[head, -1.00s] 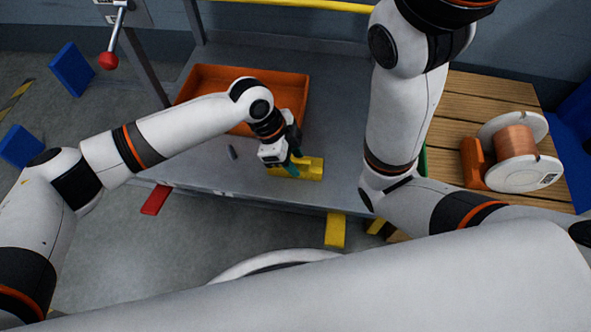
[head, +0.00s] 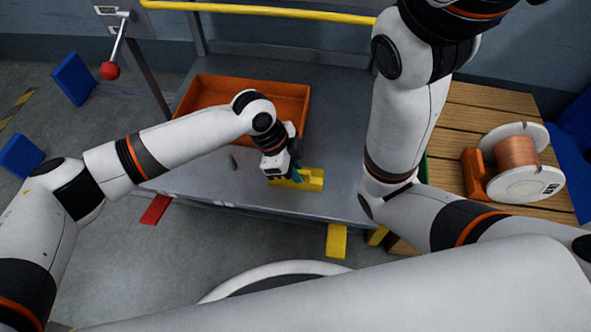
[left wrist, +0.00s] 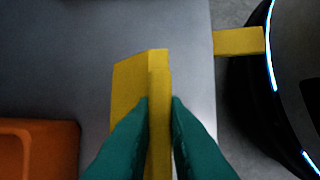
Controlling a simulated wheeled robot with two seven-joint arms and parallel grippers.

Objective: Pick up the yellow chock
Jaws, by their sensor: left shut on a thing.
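The yellow chock (head: 313,180) is on the grey metal platform (head: 335,150), near its front edge, in the head view. My left gripper (head: 296,175) is at the chock, with its teal fingertips reaching down to it. In the left wrist view the chock (left wrist: 130,84) stands between the two teal fingers (left wrist: 160,110), which press on both sides of its raised part. I cannot tell any gap under the chock. The lower part of the chock is hidden by the fingers. My right gripper is out of view.
An orange tray (head: 303,97) lies behind the left gripper. A small dark object (head: 234,162) is left of it. A copper spool (head: 517,157) stands on wooden planks at right.

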